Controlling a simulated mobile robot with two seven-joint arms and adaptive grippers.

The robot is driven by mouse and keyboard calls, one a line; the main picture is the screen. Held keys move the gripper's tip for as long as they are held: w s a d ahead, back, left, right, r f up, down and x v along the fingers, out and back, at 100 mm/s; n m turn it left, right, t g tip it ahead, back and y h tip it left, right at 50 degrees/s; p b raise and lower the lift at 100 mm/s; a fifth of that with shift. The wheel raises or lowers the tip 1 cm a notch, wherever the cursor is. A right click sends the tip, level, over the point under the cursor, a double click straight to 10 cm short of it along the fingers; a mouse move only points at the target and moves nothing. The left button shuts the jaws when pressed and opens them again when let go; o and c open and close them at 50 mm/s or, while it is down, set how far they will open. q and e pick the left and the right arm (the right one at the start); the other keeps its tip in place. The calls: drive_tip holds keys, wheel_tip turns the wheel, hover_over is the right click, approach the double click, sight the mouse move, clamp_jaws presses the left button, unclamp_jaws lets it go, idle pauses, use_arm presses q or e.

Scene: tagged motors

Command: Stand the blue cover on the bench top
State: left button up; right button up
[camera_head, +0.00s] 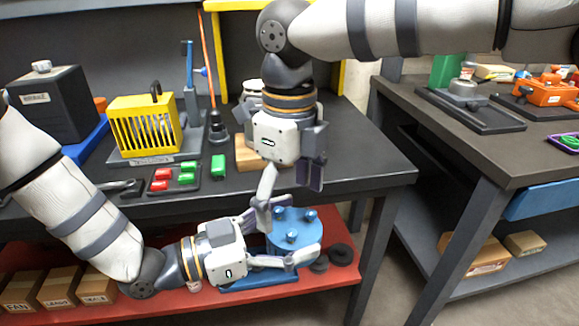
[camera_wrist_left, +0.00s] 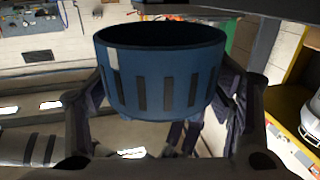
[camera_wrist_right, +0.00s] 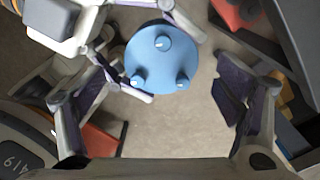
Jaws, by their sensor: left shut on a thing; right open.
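The blue cover (camera_head: 294,222) is a round blue drum with knobs on its flat face and dark slots round its wall. My left gripper (camera_head: 280,240) is shut on it, one finger on each side, in front of the bench's front edge and below the bench top (camera_head: 352,160). The slotted wall of the cover shows in the left wrist view (camera_wrist_left: 160,80). My right gripper (camera_head: 290,198) is open and empty just above the cover. In the right wrist view the knobbed face (camera_wrist_right: 160,62) lies beyond the open fingers.
On the bench top stand a yellow cage (camera_head: 145,128), a black box (camera_head: 50,102), a tray of red and green blocks (camera_head: 172,181) and a wooden block (camera_head: 246,155). The bench's right front is clear. A red lower shelf (camera_head: 120,308) holds cartons and black rings (camera_head: 341,254).

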sight(289, 225)
wheel_tip(289, 225, down, 6)
drive_tip(key=shift+f, duration=0.1)
drive_tip(key=c, duration=1.1)
use_arm(q)
drive_tip(key=o, duration=1.5)
use_arm(e)
drive_tip(key=shift+c, duration=0.4)
use_arm(q)
drive_tip(key=shift+a, duration=0.1)
